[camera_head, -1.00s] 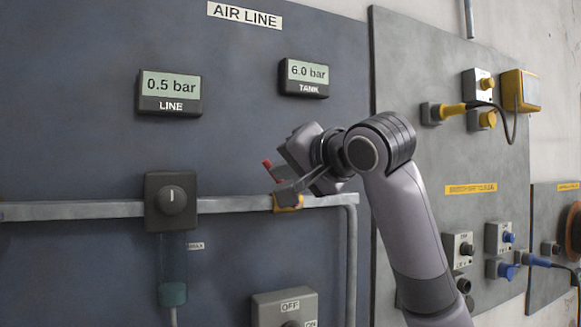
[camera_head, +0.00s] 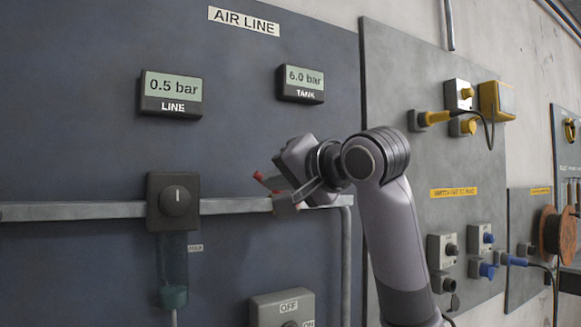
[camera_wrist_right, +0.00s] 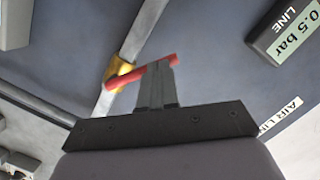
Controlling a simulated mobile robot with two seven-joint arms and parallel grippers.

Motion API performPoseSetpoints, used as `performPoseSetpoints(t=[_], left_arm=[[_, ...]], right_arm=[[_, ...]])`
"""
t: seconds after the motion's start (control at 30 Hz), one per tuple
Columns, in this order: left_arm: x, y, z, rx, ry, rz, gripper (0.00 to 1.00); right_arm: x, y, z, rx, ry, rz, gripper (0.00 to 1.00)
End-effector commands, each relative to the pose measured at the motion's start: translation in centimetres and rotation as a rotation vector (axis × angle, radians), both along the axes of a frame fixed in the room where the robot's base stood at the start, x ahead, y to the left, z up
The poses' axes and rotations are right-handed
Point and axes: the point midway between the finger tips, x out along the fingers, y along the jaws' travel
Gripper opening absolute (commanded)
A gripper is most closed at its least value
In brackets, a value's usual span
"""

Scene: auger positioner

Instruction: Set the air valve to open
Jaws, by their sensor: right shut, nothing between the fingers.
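The air valve has a red lever (camera_head: 261,178) and sits on the grey pipe (camera_head: 235,205) that crosses the blue-grey panel. In the right wrist view the red lever (camera_wrist_right: 145,72) lies at a slant to the pipe, over the yellow valve body (camera_wrist_right: 119,75). My right gripper (camera_head: 290,194) is at the valve and covers most of it in the head view. In the right wrist view its fingers (camera_wrist_right: 157,78) are together, with their tips at the lever's upper side; I cannot tell whether they touch it. My left gripper is not in view.
The LINE display (camera_head: 172,94) reads 0.5 bar and the TANK display (camera_head: 301,84) reads 6.0 bar. A black knob (camera_head: 175,202) is on the pipe to the left, and an OFF/ON switch box (camera_head: 270,307) is below. Panels with sockets and cables stand at right.

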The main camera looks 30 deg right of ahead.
Motion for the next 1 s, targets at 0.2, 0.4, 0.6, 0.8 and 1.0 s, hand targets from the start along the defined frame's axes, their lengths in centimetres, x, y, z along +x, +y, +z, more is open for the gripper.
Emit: performPoseSetpoints(t=[0.2,0.4,0.6,0.8,1.0], left_arm=[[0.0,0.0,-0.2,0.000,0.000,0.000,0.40],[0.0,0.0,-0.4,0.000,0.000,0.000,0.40],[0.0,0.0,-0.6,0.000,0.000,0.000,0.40],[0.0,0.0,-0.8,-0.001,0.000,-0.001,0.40],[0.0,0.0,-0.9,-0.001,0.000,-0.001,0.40]], right_arm=[[0.1,0.1,-0.6,0.001,0.002,0.002,0.00],[0.1,0.2,-1.1,0.000,0.001,0.001,0.00],[0.1,0.5,-1.7,0.000,0.002,0.004,0.00],[0.1,0.7,-2.3,0.000,0.001,0.001,0.00],[0.1,0.9,-2.8,0.000,0.002,0.004,0.00]])
